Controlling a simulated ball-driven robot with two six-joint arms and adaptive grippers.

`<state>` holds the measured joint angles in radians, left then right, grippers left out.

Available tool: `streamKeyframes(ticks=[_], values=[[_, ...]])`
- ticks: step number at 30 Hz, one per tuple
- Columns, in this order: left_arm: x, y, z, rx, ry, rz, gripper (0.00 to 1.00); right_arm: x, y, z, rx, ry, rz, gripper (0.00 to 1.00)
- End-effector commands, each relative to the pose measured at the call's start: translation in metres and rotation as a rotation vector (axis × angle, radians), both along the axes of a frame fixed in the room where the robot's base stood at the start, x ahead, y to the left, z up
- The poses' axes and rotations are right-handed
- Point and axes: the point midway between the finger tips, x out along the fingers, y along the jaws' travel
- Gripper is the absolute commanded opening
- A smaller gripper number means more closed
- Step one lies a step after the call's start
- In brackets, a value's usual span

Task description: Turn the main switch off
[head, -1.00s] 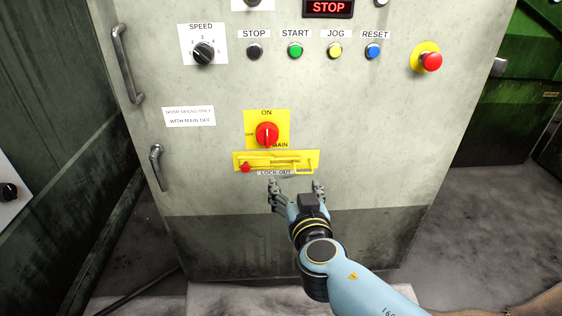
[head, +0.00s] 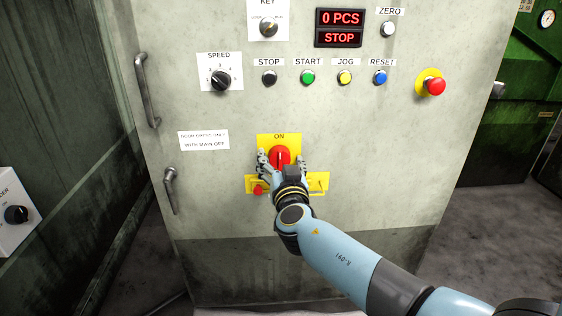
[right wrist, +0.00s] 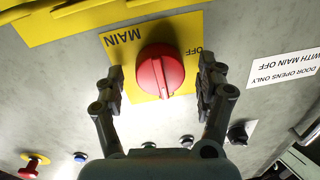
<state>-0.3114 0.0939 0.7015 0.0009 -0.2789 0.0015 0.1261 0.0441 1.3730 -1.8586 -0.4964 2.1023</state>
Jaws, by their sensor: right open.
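The main switch (head: 280,156) is a red rotary knob on a yellow plate (head: 292,139) marked ON at the top. Its grip bar stands upright in the head view, towards ON. My right gripper (head: 281,160) is open, with one finger on each side of the knob. In the right wrist view the red knob (right wrist: 160,71) sits between the open fingers (right wrist: 164,88), with gaps on both sides, and OFF and MAIN show on the plate. I cannot tell how far the fingertips are from the panel. My left gripper is not in view.
The yellow lock-out slide (head: 318,183) with a small red knob is just below the switch, partly hidden by my gripper. Several push buttons, a speed dial (head: 220,80) and a red emergency stop (head: 436,86) are above. A door handle (head: 171,190) is at left.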

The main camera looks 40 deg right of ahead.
Motion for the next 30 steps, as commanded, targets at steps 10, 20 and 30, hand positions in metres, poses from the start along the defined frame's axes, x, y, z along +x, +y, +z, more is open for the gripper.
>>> streamKeyframes(ticks=[10,20,30], values=[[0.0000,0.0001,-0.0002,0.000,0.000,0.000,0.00,-0.0002,-0.0001,-0.0004,0.000,0.001,0.000,0.55],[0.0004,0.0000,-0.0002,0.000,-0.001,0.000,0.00,-0.0003,0.0000,-0.0005,0.000,0.001,0.000,0.17],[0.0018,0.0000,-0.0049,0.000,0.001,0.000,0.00,-0.0007,0.0002,-0.0022,-0.058,0.036,0.001,0.17]])
